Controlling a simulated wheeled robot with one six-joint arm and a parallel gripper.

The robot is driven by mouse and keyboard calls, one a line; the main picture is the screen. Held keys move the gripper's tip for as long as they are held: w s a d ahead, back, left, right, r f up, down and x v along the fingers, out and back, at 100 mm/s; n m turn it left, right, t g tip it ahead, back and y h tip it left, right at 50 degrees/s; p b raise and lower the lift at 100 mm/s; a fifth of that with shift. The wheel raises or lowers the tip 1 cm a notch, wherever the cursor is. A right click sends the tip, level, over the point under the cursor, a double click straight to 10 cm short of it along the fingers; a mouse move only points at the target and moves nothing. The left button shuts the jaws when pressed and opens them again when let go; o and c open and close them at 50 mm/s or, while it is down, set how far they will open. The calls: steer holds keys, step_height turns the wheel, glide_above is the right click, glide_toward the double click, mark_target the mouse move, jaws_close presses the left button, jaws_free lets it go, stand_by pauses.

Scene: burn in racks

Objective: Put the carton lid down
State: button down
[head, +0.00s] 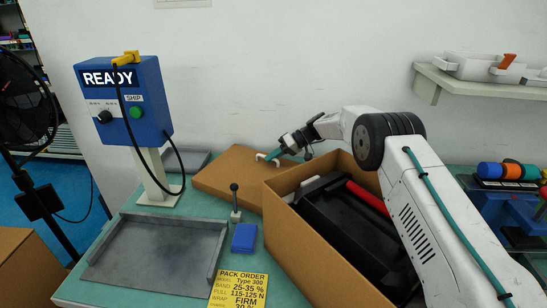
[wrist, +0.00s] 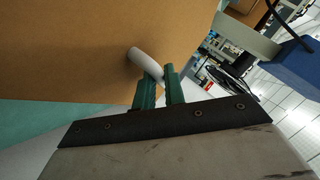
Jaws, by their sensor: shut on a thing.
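The carton lid (head: 225,172) is a flat brown panel behind and left of the open carton (head: 320,235). Its right end is hidden behind the carton. A white handle (head: 268,156) stands on it. My gripper (head: 284,153) is shut on this handle. In the wrist view the green fingers (wrist: 159,92) close on the white handle (wrist: 145,63), and the brown lid (wrist: 80,50) fills the upper left. I cannot tell whether the lid touches the bench. The carton holds a black item (head: 350,230) and a red bar (head: 367,198).
A grey metal tray (head: 155,255) lies at the front left of the teal bench. A small lever (head: 235,200), a blue block (head: 244,238) and a yellow pack-order card (head: 238,289) are near it. A blue READY control box (head: 123,100) stands on a post at the left.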

steer(key=c, duration=1.5)
jaws_free()
steer(key=v, duration=1.2)
steer(key=shift+r, duration=0.1)
